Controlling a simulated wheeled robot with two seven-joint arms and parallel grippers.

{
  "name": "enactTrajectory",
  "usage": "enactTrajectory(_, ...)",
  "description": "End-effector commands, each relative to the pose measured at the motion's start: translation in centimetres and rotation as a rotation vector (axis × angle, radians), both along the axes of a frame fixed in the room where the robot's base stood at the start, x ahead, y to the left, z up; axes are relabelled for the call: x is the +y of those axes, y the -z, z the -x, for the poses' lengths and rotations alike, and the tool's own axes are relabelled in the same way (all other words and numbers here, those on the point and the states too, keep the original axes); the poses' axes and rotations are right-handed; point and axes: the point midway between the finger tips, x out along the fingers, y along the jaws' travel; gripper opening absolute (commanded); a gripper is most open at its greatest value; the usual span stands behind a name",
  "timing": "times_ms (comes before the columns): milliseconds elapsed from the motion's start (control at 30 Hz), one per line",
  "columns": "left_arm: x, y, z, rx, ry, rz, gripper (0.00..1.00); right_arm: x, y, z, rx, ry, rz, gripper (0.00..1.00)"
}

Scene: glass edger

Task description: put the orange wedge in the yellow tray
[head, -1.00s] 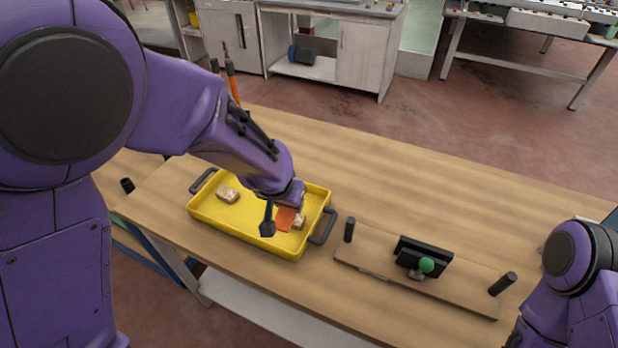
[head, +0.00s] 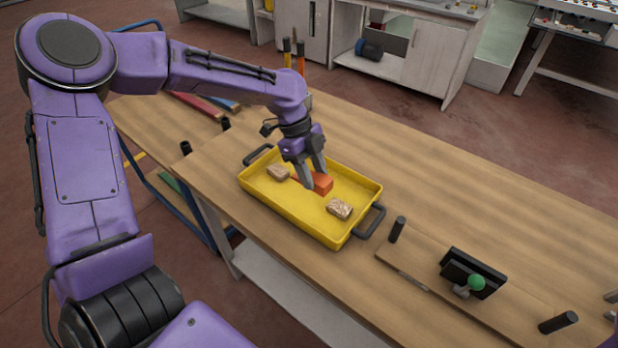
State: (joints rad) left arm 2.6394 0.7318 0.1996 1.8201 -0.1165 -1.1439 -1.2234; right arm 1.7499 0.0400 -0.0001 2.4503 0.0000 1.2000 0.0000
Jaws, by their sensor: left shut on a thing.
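The yellow tray (head: 295,216) lies on the wooden table, with a dark handle at each end. My left gripper (head: 313,184) reaches down into the tray's area from above, between two pale brown blocks. It is shut on the orange wedge (head: 323,184), which shows beside and between the fingers. The wedge is inside the tray's outline; whether it touches the tray floor I cannot tell. Part of the wedge is hidden by the fingers. My right gripper is not in view.
Pale brown blocks lie in the tray, one at left (head: 278,172) and one at right (head: 339,209).

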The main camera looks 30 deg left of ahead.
Motion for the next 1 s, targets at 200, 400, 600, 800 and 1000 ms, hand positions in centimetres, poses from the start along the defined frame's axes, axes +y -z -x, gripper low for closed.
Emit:
enactTrajectory(200, 2.7, 4.4, -3.0, 0.003, -0.003, 0.0, 0.1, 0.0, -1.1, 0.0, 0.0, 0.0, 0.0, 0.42)
enactTrajectory(400, 3.7, 6.6, -4.1, 0.005, -0.002, 0.0, 0.1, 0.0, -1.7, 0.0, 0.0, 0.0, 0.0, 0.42)
enactTrajectory(600, 3.6, 9.1, -4.1, 0.0, -0.002, -0.001, 0.1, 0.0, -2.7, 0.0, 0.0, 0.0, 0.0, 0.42)
enactTrajectory(800, 3.6, 9.3, -4.1, -0.001, -0.001, -0.001, 0.1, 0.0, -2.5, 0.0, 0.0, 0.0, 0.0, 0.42)
enactTrajectory(1000, 3.6, 9.6, -4.1, -0.001, -0.001, -0.001, 0.58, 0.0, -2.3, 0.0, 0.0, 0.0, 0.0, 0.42)
